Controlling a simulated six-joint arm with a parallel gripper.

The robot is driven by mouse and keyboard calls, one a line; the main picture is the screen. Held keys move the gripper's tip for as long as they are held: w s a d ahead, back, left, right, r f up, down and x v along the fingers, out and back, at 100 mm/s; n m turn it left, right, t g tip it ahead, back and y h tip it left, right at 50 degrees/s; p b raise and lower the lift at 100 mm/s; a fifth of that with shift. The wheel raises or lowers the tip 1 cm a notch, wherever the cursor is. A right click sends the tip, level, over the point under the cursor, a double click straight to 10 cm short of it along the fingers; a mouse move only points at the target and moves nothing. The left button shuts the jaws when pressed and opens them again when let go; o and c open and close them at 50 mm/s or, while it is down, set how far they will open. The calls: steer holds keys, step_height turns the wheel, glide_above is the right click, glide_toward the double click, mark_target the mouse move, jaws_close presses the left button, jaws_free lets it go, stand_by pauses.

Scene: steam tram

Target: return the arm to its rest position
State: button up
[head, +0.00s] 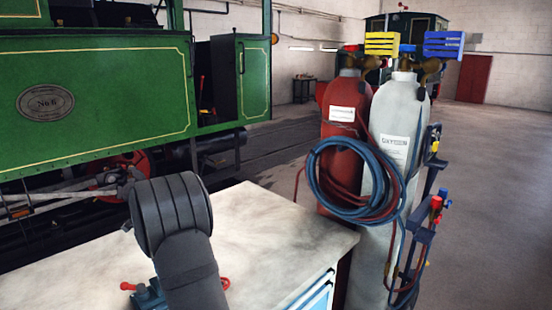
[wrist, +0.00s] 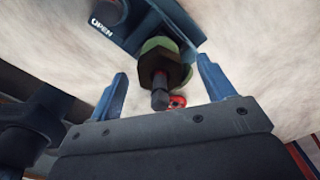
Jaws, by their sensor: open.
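My gripper (wrist: 161,68) shows in the wrist view with its two blue fingers spread apart. Between and beyond them is a green fitting with a dark stem (wrist: 160,92) and a red band. I see no finger touching it. A blue piece marked OPEN (wrist: 125,22) lies beside the fitting, on the pale bench top. In the head view my dark grey arm stands in the foreground over the bench (head: 285,235); the gripper's fingers cannot be made out there.
A blue item with a red knob (head: 148,296) sits on the bench, partly hidden by my arm. A red cylinder (head: 340,130) and a grey cylinder (head: 395,125) with coiled hoses (head: 350,205) stand at the bench's right. A green locomotive (head: 100,100) stands behind. Open floor lies right.

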steer(key=shift+r+m, duration=0.1)
steer(key=shift+m, duration=0.9)
step_height(320, 180, up, 5)
steer(key=shift+f, duration=0.1)
step_height(320, 180, down, 5)
steer(key=shift+f, duration=0.15)
steer(key=shift+n, duration=0.4)
steer(key=n, duration=0.9)
steer(key=shift+r+n, duration=0.2)
steer(key=shift+n, duration=0.1)
steer(key=n, duration=0.5)
steer(key=shift+n, duration=0.3)
steer(key=n, duration=0.4)
steer(key=shift+n, duration=0.3)
